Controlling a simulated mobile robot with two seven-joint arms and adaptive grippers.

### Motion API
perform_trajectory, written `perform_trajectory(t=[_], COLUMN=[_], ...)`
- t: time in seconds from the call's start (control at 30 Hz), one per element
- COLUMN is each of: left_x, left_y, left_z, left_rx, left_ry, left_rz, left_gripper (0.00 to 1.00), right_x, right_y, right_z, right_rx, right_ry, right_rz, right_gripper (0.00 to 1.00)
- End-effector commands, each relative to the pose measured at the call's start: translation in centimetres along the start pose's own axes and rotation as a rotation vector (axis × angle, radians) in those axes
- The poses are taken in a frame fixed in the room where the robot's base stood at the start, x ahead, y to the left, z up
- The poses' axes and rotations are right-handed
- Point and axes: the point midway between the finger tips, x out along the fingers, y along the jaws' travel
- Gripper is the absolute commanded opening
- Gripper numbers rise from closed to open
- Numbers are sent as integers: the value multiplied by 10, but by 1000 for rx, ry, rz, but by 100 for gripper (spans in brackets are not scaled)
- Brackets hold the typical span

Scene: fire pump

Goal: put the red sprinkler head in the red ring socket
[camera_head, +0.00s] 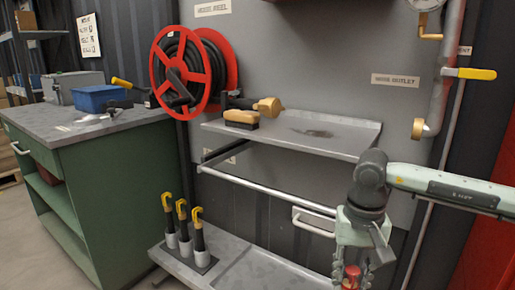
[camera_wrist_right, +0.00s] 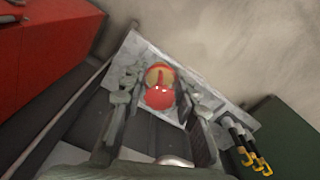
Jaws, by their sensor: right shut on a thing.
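My right gripper (camera_head: 352,262) points down at the lower right of the head view, in front of the cart. It is shut on the red sprinkler head (camera_head: 350,283), which shows only partly at the bottom edge. In the right wrist view, the red head (camera_wrist_right: 159,98) sits between the two fingers of the gripper (camera_wrist_right: 160,82). A round red and tan shape (camera_wrist_right: 159,73) shows directly beyond it; I cannot tell whether this is part of the head or the red ring socket. I cannot make out the socket in the head view. My left gripper is not in view.
The cart's lower shelf (camera_head: 262,270) holds several yellow-hooked black tools (camera_head: 182,225) in grey cups. A green workbench (camera_head: 100,170) stands left; a pipe (camera_head: 443,90) runs right.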

Motion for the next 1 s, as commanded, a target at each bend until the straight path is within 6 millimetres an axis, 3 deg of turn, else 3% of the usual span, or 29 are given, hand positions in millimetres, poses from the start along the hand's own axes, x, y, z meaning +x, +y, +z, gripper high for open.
perform_trajectory(t=[0.2, 0.57, 0.67, 0.8, 0.93, 1.0], left_x=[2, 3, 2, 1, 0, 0], left_y=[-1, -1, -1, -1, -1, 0], left_z=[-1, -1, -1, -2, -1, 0], left_rx=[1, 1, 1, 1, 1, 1], left_ry=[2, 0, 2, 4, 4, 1], left_rz=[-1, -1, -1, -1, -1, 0], left_gripper=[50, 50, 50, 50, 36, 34], right_x=[10, 21, 52, 109, 146, 157], right_y=[6, 6, 7, 9, 10, 11], right_z=[8, 11, 17, 31, 43, 47], right_rx=[-168, -189, -185, -183, -185, -187], right_ry=[1, -5, -11, -12, -6, -3], right_rz=[-2, -3, -2, -2, -3, -3], right_gripper=[0, 0, 0, 0, 0, 0])
